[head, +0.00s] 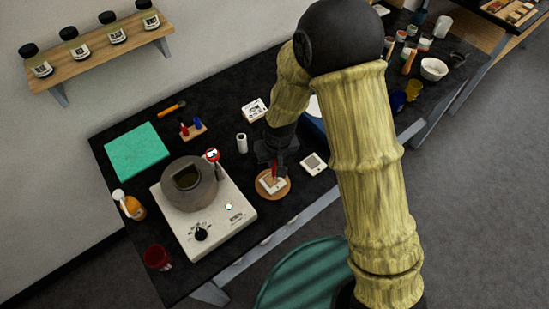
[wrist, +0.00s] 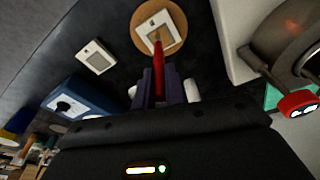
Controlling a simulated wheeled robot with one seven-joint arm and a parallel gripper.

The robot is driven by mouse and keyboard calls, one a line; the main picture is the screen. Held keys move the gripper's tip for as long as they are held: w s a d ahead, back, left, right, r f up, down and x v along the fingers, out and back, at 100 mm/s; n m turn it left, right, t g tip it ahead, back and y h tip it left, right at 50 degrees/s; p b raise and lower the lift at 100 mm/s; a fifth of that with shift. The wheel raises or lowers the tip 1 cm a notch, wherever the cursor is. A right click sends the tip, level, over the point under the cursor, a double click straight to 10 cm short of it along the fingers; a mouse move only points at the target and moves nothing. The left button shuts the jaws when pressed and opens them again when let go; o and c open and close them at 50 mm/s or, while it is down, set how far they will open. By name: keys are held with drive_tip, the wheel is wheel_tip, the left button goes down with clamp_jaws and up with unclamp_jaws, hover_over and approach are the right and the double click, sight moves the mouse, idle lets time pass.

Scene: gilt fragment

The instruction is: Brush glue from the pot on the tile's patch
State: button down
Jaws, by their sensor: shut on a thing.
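My gripper (head: 275,160) is shut on a red-handled brush (wrist: 158,72), and its fingers (wrist: 158,88) show on both sides of the handle in the wrist view. The brush points down over a pale tile (wrist: 150,30) with a darker patch. The tile lies on a round wooden board (wrist: 181,22), and it also shows in the head view (head: 266,186). The brush tip overlaps the tile; I cannot tell whether it touches. The grey pot (head: 190,192) stands on a white hot plate (head: 215,220), left of my gripper. The pot's inside looks dark.
A red round-faced gauge (head: 212,156) sits at the pot's rim. A second pale tile (head: 313,164) lies right of the board. A white cylinder (head: 242,143), a card (head: 254,110), a green mat (head: 137,151), an amber bottle (head: 129,205) and a red cup (head: 157,257) stand around.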

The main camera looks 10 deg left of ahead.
drive_tip(key=shift+f+b, duration=0.5)
drive_tip(key=shift+f, duration=0.15)
drive_tip(key=shift+a, duration=0.1)
drive_tip(key=shift+w+a+r+p, duration=0.15)
drive_tip(key=shift+w+a+p, duration=0.15)
drive_tip(key=shift+w+a, duration=0.7)
drive_tip(key=shift+s, duration=0.1)
drive_tip(key=shift+s+d+b, duration=0.35)
drive_tip(key=shift+s+d, duration=0.5)
drive_tip(key=shift+d, duration=0.25)
drive_tip(key=shift+a, duration=0.1)
